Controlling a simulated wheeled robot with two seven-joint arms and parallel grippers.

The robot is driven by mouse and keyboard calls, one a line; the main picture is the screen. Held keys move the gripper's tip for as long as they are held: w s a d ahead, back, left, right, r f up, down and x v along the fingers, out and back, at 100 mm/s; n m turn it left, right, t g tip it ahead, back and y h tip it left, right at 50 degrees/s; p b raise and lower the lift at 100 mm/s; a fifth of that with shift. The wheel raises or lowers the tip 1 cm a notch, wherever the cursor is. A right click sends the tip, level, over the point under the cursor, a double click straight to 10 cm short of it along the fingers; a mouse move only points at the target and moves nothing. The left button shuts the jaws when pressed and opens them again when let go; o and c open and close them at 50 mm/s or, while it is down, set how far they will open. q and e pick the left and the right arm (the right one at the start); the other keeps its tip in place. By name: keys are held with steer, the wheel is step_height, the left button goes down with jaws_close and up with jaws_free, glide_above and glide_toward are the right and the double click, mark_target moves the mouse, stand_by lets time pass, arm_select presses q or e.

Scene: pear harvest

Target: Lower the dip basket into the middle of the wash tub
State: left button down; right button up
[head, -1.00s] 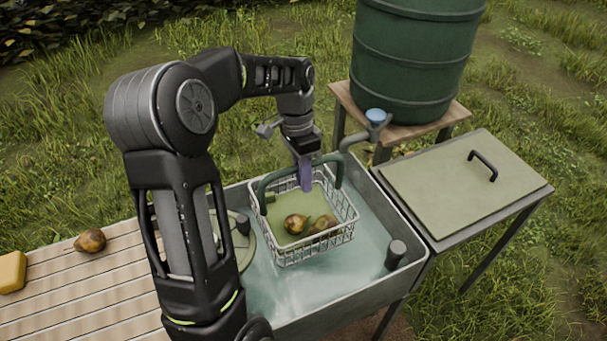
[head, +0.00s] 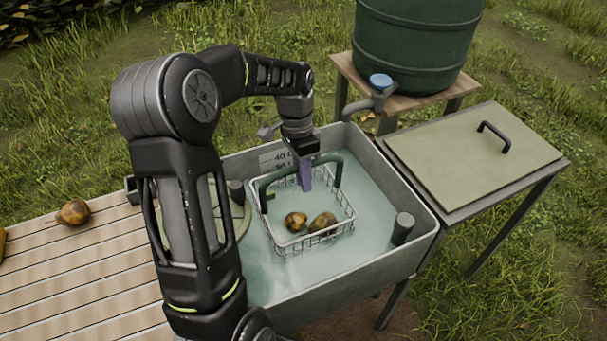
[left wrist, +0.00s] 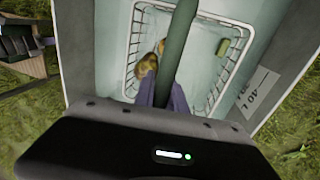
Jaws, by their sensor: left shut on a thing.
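The white wire dip basket (head: 346,229) sits in the water of the grey wash tub (head: 427,225), its rim just above the surface and water inside it. It is roughly mid-tub, apart from the walls in the head view. Two brown-yellow pears (head: 295,221) (head: 322,222) are in it. My left gripper (head: 306,182) is shut on the basket's dark green arched handle (head: 337,172). The left wrist view also shows the handle (left wrist: 180,40) between the purple fingers and the basket rim (left wrist: 241,62) below. My right gripper is not in view.
A dark post (head: 402,228) stands at the tub's right side and another (head: 237,192) at its left, near a round green lid. A lidded side table (head: 470,155) and a green barrel (head: 415,45) with a tap stand beyond. One pear (head: 73,212) lies on the slatted table (head: 90,270).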

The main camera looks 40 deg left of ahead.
arm_select(q)
steer(key=b+x, duration=0.1)
steer(key=x, duration=0.1)
steer(key=b+x, duration=0.1)
steer(key=x, duration=0.1)
steer(key=a+b+x, duration=0.1)
steer(key=b+x, duration=0.1)
steer(key=shift+w+f, duration=0.15)
steer(key=shift+w, duration=0.2)
steer(key=shift+b+x, duration=0.6)
steer(key=shift+x, duration=0.35)
steer(key=shift+s+d+f+b, duration=0.25)
steer(key=shift+s+f+b, duration=0.1)
steer(key=shift+f, duration=0.2)
steer(key=c, duration=1.3)
jaws_free()
steer(key=shift+w, duration=0.1)
steer(key=shift+r, duration=0.1)
steer(key=v, duration=0.7)
steer(key=shift+r, duration=0.35)
